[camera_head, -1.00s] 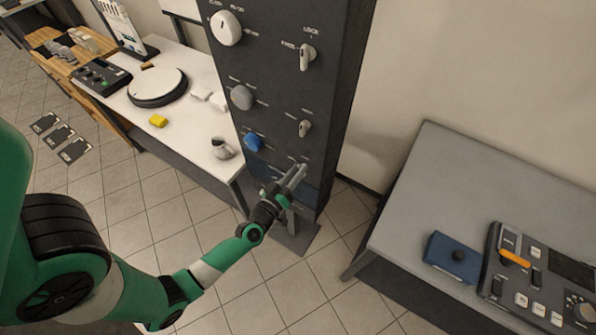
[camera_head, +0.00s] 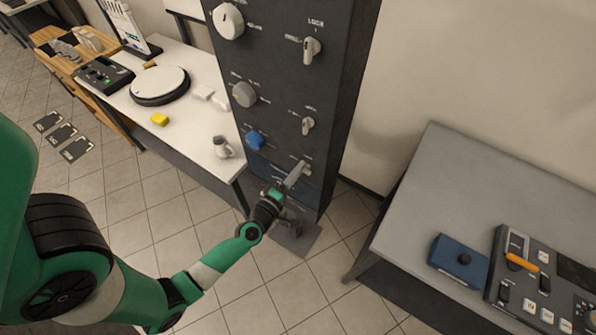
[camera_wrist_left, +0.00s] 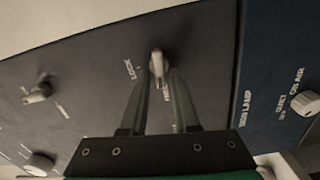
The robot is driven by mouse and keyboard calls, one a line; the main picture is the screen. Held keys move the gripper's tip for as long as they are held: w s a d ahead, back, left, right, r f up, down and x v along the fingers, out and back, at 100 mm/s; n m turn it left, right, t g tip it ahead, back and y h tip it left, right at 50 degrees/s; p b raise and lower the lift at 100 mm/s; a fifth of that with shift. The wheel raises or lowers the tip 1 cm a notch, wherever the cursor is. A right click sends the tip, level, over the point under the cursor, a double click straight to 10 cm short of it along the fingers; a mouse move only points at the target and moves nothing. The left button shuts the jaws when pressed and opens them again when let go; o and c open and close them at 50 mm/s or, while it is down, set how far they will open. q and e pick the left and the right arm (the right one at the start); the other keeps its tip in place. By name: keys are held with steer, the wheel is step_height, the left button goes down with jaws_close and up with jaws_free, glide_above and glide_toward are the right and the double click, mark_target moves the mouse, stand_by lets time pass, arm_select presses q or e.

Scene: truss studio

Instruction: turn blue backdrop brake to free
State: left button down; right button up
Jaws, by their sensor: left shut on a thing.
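The blue backdrop brake is a small pale lever (camera_wrist_left: 157,62) on the dark panel, lowest of the right-hand column of levers. In the head view my left gripper (camera_head: 299,172) reaches the panel from below, right of and lower than the blue knob (camera_head: 255,140). In the left wrist view my left gripper (camera_wrist_left: 160,78) has its fingers on both sides of the lever, shut on it. A LOCK label shows left of the lever; another label beside it is partly hidden by the fingers. The lever's exact angle is hard to tell. My right gripper is not in view.
Above are another small lever (camera_head: 308,125), a larger lever (camera_head: 311,48), a grey knob (camera_head: 244,94) and a white knob (camera_head: 228,20). A dark blue panel (camera_wrist_left: 275,75) adjoins below. A white table (camera_head: 200,140) stands left, a grey table (camera_head: 440,190) right.

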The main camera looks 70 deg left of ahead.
arm_select(q)
steer(key=shift+n, duration=0.6)
steer(key=c, duration=0.9)
jaws_free()
steer(key=shift+f, duration=0.1)
steer(key=shift+s, duration=0.1)
steer(key=v, duration=1.1)
steer(key=shift+s+d, duration=0.15)
